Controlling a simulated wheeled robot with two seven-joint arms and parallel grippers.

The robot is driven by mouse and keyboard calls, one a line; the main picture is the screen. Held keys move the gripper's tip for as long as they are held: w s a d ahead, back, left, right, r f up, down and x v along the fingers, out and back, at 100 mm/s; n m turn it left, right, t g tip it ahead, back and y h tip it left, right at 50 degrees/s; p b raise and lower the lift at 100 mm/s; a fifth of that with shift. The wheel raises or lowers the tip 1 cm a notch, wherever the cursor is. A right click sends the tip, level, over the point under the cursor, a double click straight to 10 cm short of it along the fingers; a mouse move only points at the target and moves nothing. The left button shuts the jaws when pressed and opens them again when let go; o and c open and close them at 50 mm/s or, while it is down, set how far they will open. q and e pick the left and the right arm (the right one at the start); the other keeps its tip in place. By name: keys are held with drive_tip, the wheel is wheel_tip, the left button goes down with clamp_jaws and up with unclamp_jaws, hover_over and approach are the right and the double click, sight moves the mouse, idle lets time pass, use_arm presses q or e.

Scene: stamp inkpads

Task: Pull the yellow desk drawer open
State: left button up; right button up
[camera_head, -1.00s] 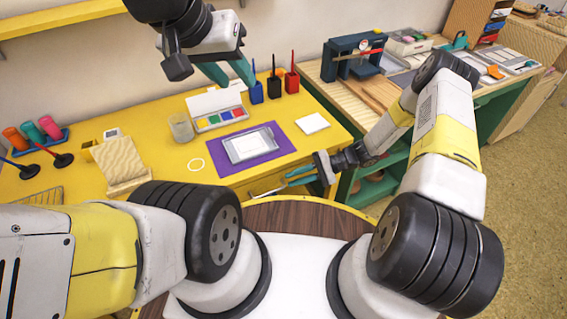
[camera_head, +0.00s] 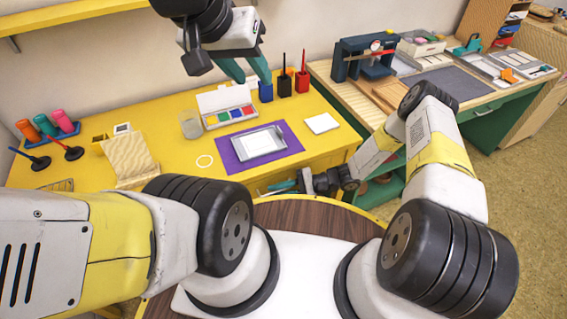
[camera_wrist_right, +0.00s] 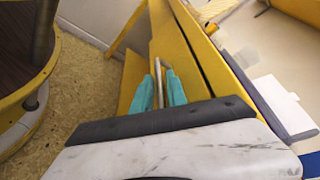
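The yellow desk (camera_head: 115,167) stands against the wall in the head view. Its drawer front (camera_wrist_right: 172,45) shows as a yellow panel in the right wrist view. A metal drawer handle (camera_wrist_right: 160,92) lies between the teal fingers of my right gripper (camera_wrist_right: 162,88), which look closed on it. The right gripper also shows low at the desk's front in the head view (camera_head: 283,187), where the handle is mostly hidden. My left gripper (camera_head: 248,70) is empty and open, its teal fingers apart, above the back of the desk.
On the desk are a purple mat (camera_head: 226,155) with a grey tray, a paint set (camera_head: 228,116), a white pad (camera_head: 321,123) and several stamps. A wooden bench (camera_head: 345,97) stands to the right.

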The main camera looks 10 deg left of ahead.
clamp_jaws()
idle(1.4)
